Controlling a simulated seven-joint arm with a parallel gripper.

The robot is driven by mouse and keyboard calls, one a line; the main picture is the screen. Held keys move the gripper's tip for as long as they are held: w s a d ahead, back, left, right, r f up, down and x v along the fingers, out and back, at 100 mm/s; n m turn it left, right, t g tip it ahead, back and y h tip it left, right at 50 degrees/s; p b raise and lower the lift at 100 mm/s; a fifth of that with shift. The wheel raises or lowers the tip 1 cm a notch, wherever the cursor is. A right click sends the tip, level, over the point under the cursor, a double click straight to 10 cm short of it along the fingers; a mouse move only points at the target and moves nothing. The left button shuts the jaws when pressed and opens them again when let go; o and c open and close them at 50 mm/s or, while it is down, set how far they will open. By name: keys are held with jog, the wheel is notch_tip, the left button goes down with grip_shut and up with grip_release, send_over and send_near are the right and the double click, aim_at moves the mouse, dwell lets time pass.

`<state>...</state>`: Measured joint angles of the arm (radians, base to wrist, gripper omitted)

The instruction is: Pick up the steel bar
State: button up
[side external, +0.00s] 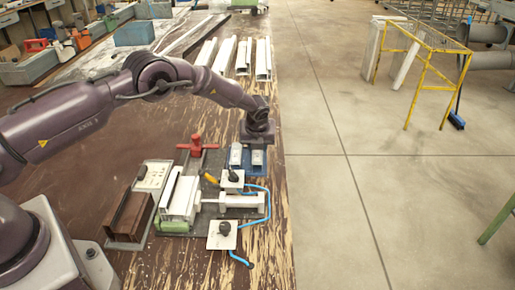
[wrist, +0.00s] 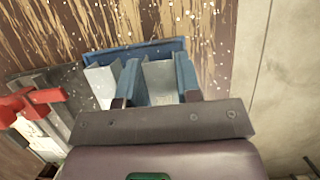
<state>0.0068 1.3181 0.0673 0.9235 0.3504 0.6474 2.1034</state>
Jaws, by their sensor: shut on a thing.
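The steel bar (wrist: 159,74), a grey metal piece, sits between the two blue fingers of my gripper (wrist: 157,88) in the wrist view. My gripper is shut on it. In the side view my gripper (side external: 257,146) points down over the blue tray (side external: 247,174), with the bar (side external: 257,158) just below the wrist. A second grey metal piece (wrist: 102,82) stands left of my left finger. The blue tray's far edge (wrist: 135,48) shows behind both pieces. I cannot tell whether the held bar still touches the tray.
A red clamp handle (side external: 197,146) stands left of the tray. A clamp fixture with a white profile (side external: 180,195), a pneumatic cylinder (side external: 232,201) and blue hoses lies in front. White profiles (side external: 235,55) lie farther back. The bench's right edge is close to the tray.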

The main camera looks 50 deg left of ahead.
jog(key=shift+r, duration=0.45)
notch_tip(320, 180, up, 3)
jog(key=shift+s+f, duration=0.1)
jog(key=shift+f, duration=0.1)
jog(key=s+d+r, duration=0.1)
jog(key=s+r, duration=0.8)
jog(key=s, duration=0.4)
jog(key=s+a+f, duration=0.4)
jog(key=a+f, duration=0.1)
jog(key=a, duration=0.5)
jog(key=shift+w+d+f, duration=0.15)
jog(key=shift+f, duration=1.4)
jog(key=shift+w+d+f, duration=0.1)
jog(key=shift+w+f, duration=0.05)
jog(key=shift+f, duration=1.4)
